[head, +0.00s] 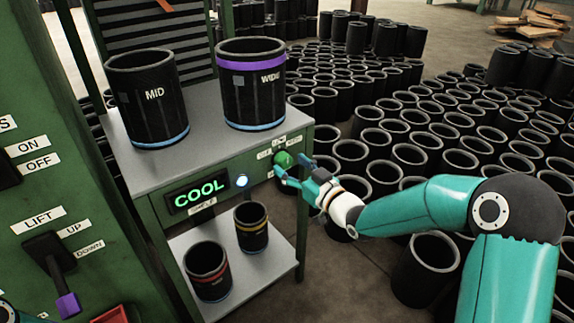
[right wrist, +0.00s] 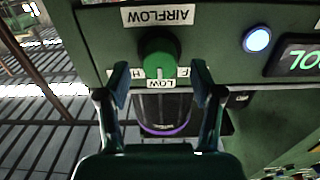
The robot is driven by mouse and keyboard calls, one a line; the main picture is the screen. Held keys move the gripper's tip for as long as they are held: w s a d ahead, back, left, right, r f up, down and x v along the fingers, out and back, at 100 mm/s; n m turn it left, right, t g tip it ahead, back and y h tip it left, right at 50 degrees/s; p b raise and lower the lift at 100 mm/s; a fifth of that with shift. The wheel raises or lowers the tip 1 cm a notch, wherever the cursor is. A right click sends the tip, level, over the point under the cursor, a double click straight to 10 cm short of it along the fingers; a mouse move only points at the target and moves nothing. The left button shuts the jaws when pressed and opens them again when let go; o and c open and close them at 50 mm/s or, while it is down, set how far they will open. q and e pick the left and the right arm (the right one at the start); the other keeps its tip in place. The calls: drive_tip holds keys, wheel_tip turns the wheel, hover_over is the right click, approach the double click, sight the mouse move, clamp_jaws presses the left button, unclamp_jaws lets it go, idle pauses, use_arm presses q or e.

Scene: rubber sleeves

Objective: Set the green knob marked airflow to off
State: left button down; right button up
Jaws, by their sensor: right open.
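The green airflow knob (head: 283,160) is on the green front panel of the machine. It also shows in the right wrist view (right wrist: 158,52), where the picture is upside down. Its pale pointer line points at the LOW label (right wrist: 162,84). The AIRFLOW label (right wrist: 158,16) is on the opposite side. The OFF label (head: 264,154) is left of the knob in the head view and partly hidden by a finger in the wrist view. My right gripper (head: 293,168) is open in front of the knob, its fingertips spread to either side, apparently not touching it. My left gripper is not in view.
A lit COOL display (head: 200,191) and a glowing round button (head: 242,180) are left of the knob. Black sleeves marked MID (head: 152,98) and WIDE (head: 251,85) stand on the top above. Several loose sleeves crowd the floor at right.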

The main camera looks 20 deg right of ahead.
drive_tip(key=shift+x, duration=0.9)
drive_tip(key=shift+c, duration=0.3)
drive_tip(key=c, duration=1.1)
drive_tip(key=shift+o, duration=0.2)
drive_tip(key=shift+a, duration=0.25)
drive_tip(key=shift+d, duration=0.1)
drive_tip(key=shift+f+n+b, duration=0.25)
drive_tip(key=shift+n+b, duration=0.25)
drive_tip(key=shift+b, duration=0.4)
drive_tip(key=n+b, duration=0.3)
drive_tip(key=b, duration=0.1)
drive_tip(key=n+b, duration=0.3)
drive_tip(key=b, duration=0.2)
drive_tip(key=shift+s+f, duration=0.1)
drive_tip(key=shift+f, duration=0.1)
drive_tip(key=shift+r+n+b, duration=0.1)
drive_tip(key=shift+n+b, duration=1)
drive_tip(key=shift+b, duration=0.05)
